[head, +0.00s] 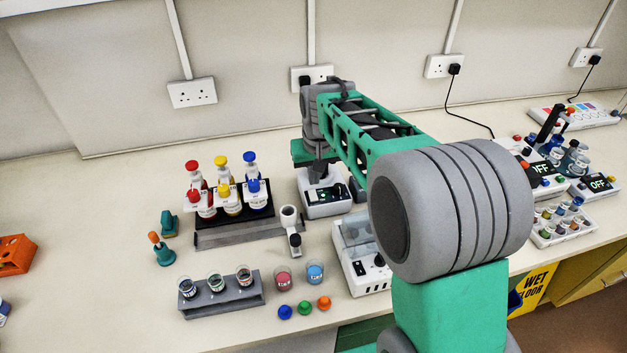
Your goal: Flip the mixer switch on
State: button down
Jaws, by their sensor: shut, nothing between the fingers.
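A small white device (325,209) with a dark top panel and a green light stands on the bench behind the middle, and looks like the mixer. My gripper (318,178) is shut and empty, pointing down at the top of this device. Its fingertips are at or just above the panel; I cannot tell whether they touch it. The gripper hides part of the panel, and the switch position cannot be made out.
Right in front stands another white unit (354,269) with a clear lid, partly behind my arm. A rack of red, yellow and blue bottles (228,190) is close on the left. Cups and coloured caps (305,308) lie in front.

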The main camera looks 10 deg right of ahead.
jog(key=s+r+b, duration=0.1)
jog(key=s+r, duration=0.3)
jog(key=r, duration=0.3)
jog(key=shift+r, duration=0.2)
jog(key=shift+s, duration=0.1)
